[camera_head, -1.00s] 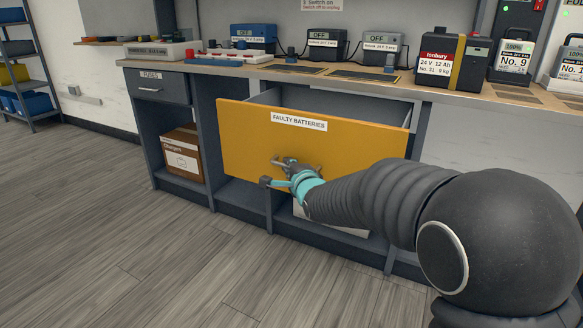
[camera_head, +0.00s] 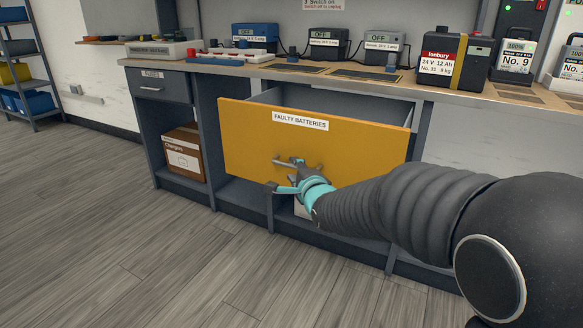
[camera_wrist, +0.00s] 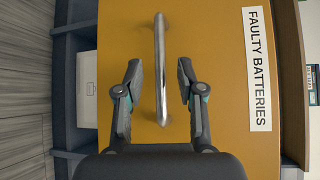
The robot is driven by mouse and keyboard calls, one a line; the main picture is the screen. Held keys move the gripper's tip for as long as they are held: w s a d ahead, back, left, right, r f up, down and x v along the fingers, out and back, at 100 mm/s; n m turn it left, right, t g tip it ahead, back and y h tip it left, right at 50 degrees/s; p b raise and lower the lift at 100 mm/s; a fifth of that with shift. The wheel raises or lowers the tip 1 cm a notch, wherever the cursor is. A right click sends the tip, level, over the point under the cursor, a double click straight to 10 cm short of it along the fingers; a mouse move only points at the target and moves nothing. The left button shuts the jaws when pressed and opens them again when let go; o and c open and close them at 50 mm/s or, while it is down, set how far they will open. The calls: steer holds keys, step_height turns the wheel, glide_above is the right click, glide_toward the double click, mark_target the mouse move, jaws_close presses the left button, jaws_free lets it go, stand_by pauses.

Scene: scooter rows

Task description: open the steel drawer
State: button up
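A yellow-orange drawer (camera_head: 240,135) labelled "FAULTY BATTERIES" stands pulled out from the bench, with a gap showing behind its front. Its bar handle (camera_head: 281,161) is shiny metal. In the wrist view the handle (camera_wrist: 160,60) runs upright in the picture between my two fingers, with space on both sides. My gripper (camera_head: 288,174) is open in front of the drawer and holds nothing. A smaller grey drawer (camera_head: 170,93) labelled "FUSES", at the left of the bench, is closed.
The benchtop carries chargers marked "OFF" (camera_head: 325,42) and several batteries, including a red and black one (camera_head: 453,60). A cardboard box (camera_head: 183,152) sits in the lower left bay. The wooden floor (camera_head: 130,240) before the bench is clear.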

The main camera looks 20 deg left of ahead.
steer(key=v, duration=0.8)
steer(key=shift+d, duration=0.1)
steer(key=s+d+f+n+g+h, duration=0.25)
steer(key=f+n, duration=0.35)
steer(key=f, duration=0.3)
steer(key=s+d+f+n+g+h+p, duration=0.1)
steer(key=s+d+n+g+h, duration=0.15)
steer(key=d, duration=0.25)
steer(key=s+d+f+n+g+h, duration=0.1)
steer(key=s+d+n+h, duration=0.1)
steer(key=s+d+n, duration=0.15)
steer(key=s+d+r+h+p, duration=0.1)
steer(key=s+d+r+p, duration=0.1)
steer(key=s+d+r, duration=0.3)
steer(key=s+d+r+h+p, duration=0.1)
steer(key=s+d+r+p, duration=0.2)
steer(key=d, duration=1)
steer(key=s+d+r+h+p, duration=0.1)
steer(key=s+d+r+p, duration=0.2)
steer(key=s+d+r, duration=0.4)
steer(key=shift+s+d+m+g+h, duration=0.3)
steer(key=shift+s+d+g+h, duration=0.1)
steer(key=shift+s+d, duration=0.65)
